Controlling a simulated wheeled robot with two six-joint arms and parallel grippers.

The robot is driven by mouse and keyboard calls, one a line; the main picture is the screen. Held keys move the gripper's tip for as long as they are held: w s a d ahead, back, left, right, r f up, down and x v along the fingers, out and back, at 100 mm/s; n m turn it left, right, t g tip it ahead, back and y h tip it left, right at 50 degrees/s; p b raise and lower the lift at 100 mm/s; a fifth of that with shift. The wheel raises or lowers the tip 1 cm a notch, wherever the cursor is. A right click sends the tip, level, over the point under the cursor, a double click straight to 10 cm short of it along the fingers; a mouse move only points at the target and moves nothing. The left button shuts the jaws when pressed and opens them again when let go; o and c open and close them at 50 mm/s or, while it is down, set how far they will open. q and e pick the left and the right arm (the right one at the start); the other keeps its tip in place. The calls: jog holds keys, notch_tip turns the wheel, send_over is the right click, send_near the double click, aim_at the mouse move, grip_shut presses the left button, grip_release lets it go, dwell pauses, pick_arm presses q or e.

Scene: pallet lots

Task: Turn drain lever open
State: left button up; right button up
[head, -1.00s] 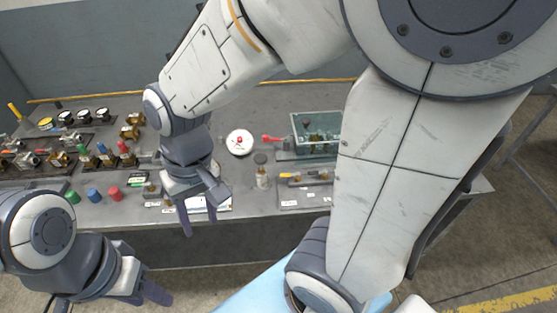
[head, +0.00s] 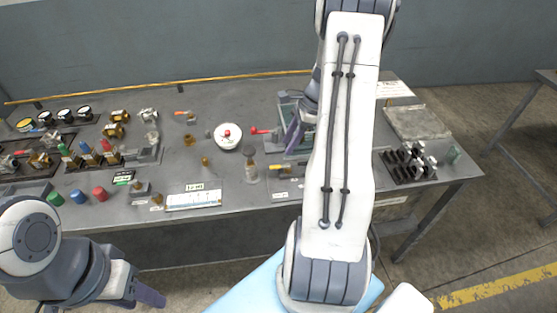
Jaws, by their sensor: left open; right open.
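A lever with a red knob (head: 257,131) sticks out to the left from a green open-topped box (head: 283,104) on the grey workbench. It looks like the drain lever, though no label on it is readable. My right gripper (head: 293,137) points down at the box's left part, just right of the red lever. It is open and empty; the arm hides most of the box, and contact cannot be told. My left gripper (head: 150,298) is open and empty in front of the bench, at the lower left, far from the lever.
A white round dial with a red centre (head: 228,137) and a small bottle (head: 250,174) stand left of the box. A tray with a yellow-handled tool (head: 283,170) lies in front. Valves, gauges and coloured caps (head: 77,196) fill the left side. A black rack (head: 408,165) stands right.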

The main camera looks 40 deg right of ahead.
aim_at(275, 166)
jog(key=x, duration=0.8)
jog(key=shift+a+f+p, duration=0.1)
jog(key=shift+f+p, duration=0.1)
jog(key=shift+p, duration=0.15)
grip_shut()
